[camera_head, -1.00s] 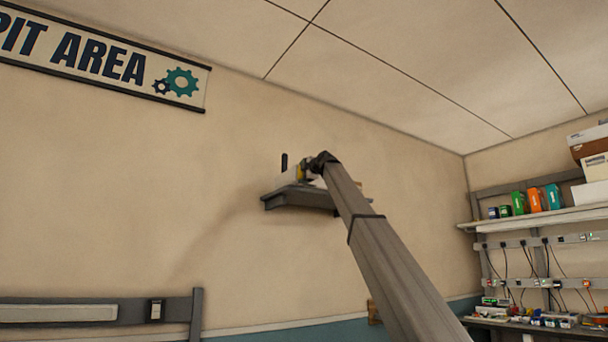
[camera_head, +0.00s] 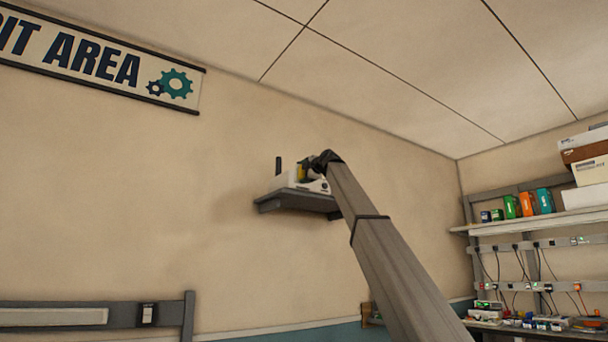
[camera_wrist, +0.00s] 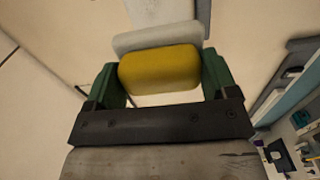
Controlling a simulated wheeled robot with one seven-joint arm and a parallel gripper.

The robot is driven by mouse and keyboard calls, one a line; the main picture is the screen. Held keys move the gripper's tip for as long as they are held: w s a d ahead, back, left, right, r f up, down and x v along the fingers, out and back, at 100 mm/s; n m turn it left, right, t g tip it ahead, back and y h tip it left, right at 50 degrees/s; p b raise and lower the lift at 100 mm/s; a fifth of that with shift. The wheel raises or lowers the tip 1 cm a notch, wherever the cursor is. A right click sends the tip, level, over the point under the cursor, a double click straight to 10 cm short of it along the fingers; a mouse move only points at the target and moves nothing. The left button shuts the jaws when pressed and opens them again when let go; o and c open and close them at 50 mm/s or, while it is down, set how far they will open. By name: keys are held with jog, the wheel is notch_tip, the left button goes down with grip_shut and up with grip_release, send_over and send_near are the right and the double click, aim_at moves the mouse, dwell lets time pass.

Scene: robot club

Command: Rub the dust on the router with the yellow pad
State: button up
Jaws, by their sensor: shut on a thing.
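The router is a white box (camera_head: 317,184) with a dark upright antenna, standing on a small grey wall shelf (camera_head: 290,201) high on the wall in the head view. My gripper (camera_head: 310,170) is at the router, at the end of my raised arm, and partly hides it. In the wrist view my gripper (camera_wrist: 160,80) is shut on the yellow pad (camera_wrist: 160,70), with a green finger on each side. A pale block, apparently the router (camera_wrist: 158,38), lies just beyond the pad. I cannot tell whether they touch. No dust can be made out.
Shelving on the right (camera_head: 545,222) carries boxes, coloured bins and cabled devices. A grey rail (camera_head: 185,318) runs along the wall at lower left. A banner (camera_head: 100,55) hangs at upper left. The wall around the small shelf is bare.

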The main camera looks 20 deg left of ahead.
jog(key=v, duration=0.3)
dwell(0.4)
jog(key=shift+a, duration=0.1)
dwell(0.4)
jog(key=shift+x, duration=3.5)
jog(key=shift+x, duration=1)
jog(key=shift+w, duration=0.15)
jog(key=w+d, duration=0.2)
jog(key=shift+w+d, duration=0.35)
jog(key=shift+w, duration=0.05)
